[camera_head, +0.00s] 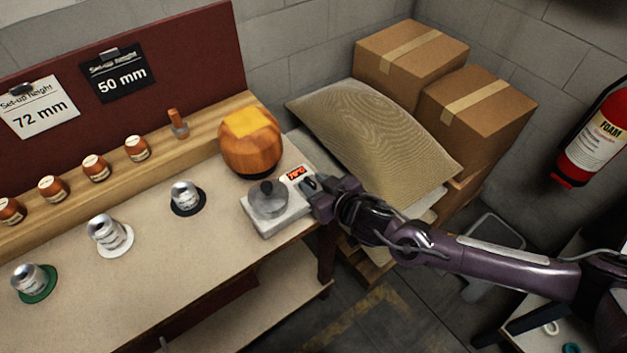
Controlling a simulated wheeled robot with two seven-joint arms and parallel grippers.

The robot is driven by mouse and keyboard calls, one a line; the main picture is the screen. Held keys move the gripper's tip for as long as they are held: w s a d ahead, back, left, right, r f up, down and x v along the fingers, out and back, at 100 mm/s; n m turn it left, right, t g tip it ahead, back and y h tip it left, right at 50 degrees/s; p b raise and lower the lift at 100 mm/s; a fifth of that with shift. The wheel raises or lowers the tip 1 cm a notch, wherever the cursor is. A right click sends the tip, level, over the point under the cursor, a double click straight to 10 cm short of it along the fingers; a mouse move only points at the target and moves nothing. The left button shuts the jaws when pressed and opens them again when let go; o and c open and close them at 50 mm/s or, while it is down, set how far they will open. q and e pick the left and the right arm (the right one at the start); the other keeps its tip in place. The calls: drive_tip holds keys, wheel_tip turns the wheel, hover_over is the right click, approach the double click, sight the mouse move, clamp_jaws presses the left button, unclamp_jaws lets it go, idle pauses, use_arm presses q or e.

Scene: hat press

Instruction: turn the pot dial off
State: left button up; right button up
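The pot (268,199) is a small round metal vessel with a dark knob on its lid. It sits on a pale block-shaped heater base (273,225) near the table's right end. A small red lit display (296,173) shows at the back right of the base. My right gripper (310,187) is at the right side of the base, close to the display, with its arm coming in from the right. The dial cannot be made out; the gripper seems to cover that part of the base. Whether the fingers are apart or closed is too small to tell. My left gripper is not in view.
A wooden hat block (250,150) stands just behind the pot. A metal can on a black disc (186,197) stands to the left. A stuffed sack (375,140) and cardboard boxes (478,108) are stacked beyond the table's right end.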

drive_tip(key=shift+w+a+f, duration=0.1)
drive_tip(key=shift+w+a, duration=0.15)
clamp_jaws()
